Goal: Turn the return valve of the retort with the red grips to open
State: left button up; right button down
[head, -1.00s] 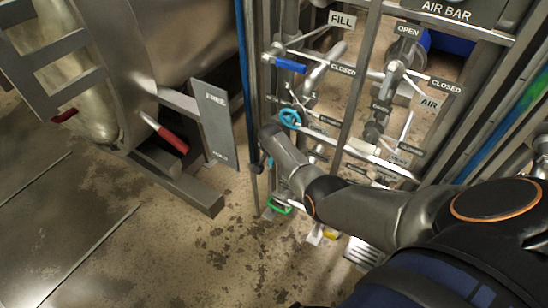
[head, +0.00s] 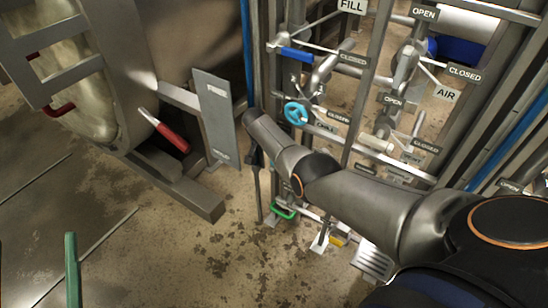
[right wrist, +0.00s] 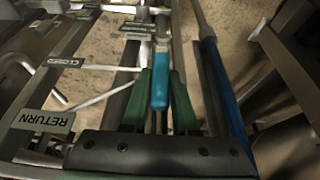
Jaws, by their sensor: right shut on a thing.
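The retort with the red grips (head: 165,132) stands at the left in the head view. In the right wrist view, my right gripper (right wrist: 160,82) is shut on a teal handle (right wrist: 159,88), held between its green fingers. A metal stem runs away from the handle's far end. A RETURN sign (right wrist: 42,121) and a CLOSED sign (right wrist: 65,62) show left of the handle. In the head view my right forearm and wrist hide the held handle. Green fingers of my left gripper (head: 36,240) stand apart and empty at the lower left edge.
A grey panel (head: 215,115) stands left of the rack. The floor (head: 190,265) in front is clear.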

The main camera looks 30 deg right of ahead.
pick_arm(q)
jog(key=shift+s+d+r+m+t+h, duration=0.1)
jog(key=shift+s+r+m+h, duration=0.15)
jog(key=shift+r, duration=0.15)
jog(key=shift+s+r+m+t+h, duration=0.1)
jog(key=shift+s+r+m+h, duration=0.15)
jog(key=shift+r, duration=0.2)
jog(key=shift+s+d+r+m+t+h, duration=0.1)
jog(key=shift+s+r+h, duration=0.1)
jog(key=shift+r+h, duration=0.15)
pick_arm(e)
jog(key=shift+w, duration=0.1)
jog(key=c, duration=0.7)
grip_release()
